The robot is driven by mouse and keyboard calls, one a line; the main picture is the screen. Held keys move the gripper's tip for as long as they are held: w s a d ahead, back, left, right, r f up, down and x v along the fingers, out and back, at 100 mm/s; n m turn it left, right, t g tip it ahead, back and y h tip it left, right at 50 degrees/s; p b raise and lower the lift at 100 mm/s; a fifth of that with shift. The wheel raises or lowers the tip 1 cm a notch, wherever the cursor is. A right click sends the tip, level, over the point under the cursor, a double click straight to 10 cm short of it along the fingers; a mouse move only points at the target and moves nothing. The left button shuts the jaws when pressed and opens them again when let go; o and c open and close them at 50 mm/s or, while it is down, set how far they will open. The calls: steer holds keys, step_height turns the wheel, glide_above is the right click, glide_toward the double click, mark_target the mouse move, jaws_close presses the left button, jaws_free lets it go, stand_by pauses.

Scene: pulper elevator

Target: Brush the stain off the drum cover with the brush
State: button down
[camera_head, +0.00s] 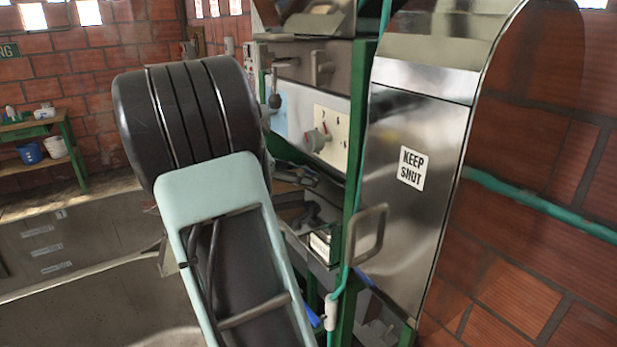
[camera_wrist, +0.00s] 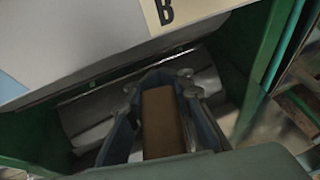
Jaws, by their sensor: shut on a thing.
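In the wrist view my gripper (camera_wrist: 160,84) is shut on a brown block-shaped brush (camera_wrist: 161,122), with one finger along each side. Its bristles are not visible. Beyond the fingertips is a grey, curved metal surface (camera_wrist: 84,118), which looks like the drum cover, set between green frame sides. The brush's far end is close to this surface; I cannot tell whether it touches. No stain can be made out. In the head view my own arm covers much of the machine's front, and the brush and drum cover cannot be clearly made out.
A cream panel (camera_head: 331,138) with a knob sits above the recess. A green frame post (camera_head: 357,130) borders it on the right. Beside it stands a metal cover marked KEEP SHUT (camera_head: 395,215), with a protruding handle (camera_head: 368,236). A green bench (camera_head: 38,128) stands far left.

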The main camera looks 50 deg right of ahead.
steer(key=shift+s, duration=0.15)
